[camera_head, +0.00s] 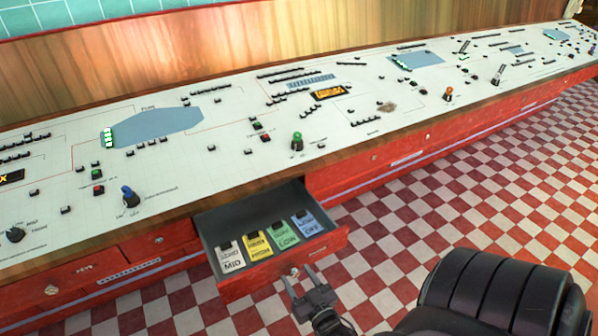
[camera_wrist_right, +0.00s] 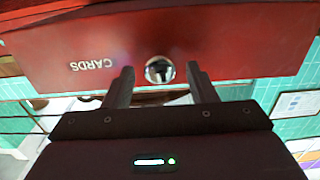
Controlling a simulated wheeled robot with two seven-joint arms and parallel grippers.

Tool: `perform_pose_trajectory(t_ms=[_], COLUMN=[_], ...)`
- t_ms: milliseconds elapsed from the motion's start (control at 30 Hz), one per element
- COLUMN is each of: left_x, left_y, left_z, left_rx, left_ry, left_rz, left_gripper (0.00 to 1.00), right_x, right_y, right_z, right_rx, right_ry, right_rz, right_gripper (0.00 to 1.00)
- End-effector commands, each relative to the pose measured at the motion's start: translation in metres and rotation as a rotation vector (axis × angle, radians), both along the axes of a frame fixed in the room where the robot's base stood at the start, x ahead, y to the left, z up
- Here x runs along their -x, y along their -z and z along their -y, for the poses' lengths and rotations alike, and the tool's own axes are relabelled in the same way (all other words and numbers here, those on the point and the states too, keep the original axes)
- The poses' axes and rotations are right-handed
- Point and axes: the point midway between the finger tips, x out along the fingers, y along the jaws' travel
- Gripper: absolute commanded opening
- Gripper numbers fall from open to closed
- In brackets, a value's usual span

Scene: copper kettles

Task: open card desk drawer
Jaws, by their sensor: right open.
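The card drawer (camera_head: 325,253) is red and stands pulled out from under the console desk in the head view. Several coloured cards, white, yellow, green and blue, lie inside it. In the right wrist view its red front (camera_wrist_right: 235,45) bears the label CARDS, upside down, and a round shiny knob (camera_wrist_right: 159,69). My right gripper (camera_head: 301,279) is open just in front of the drawer. In the wrist view its fingers (camera_wrist_right: 159,71) appear either side of the knob; contact cannot be told. My left gripper is out of view.
The long white control desk (camera_head: 225,170) carries small buttons, coloured knobs and blue panels. Other closed red drawers (camera_head: 160,240) line its front.

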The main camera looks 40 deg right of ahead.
Motion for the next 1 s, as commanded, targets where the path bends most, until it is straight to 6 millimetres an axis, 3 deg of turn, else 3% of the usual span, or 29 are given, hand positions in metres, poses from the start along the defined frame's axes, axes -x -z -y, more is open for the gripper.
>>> perform_pose_trajectory(t_ms=[167, 533, 1000], left_x=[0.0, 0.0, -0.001], left_y=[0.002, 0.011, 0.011], left_z=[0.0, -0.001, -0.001], left_rx=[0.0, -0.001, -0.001], left_ry=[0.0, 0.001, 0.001], left_rz=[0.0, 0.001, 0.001], left_gripper=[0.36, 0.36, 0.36], right_x=[0.012, 0.068, 0.076], right_y=[0.001, 0.002, 0.0], right_z=[-0.003, -0.016, -0.018], right_rx=[0.0, 0.0, 0.0], right_ry=[0.0, 0.0, 0.0], right_rz=[-0.002, -0.002, 0.0], right_gripper=[0.52, 0.52, 0.52])
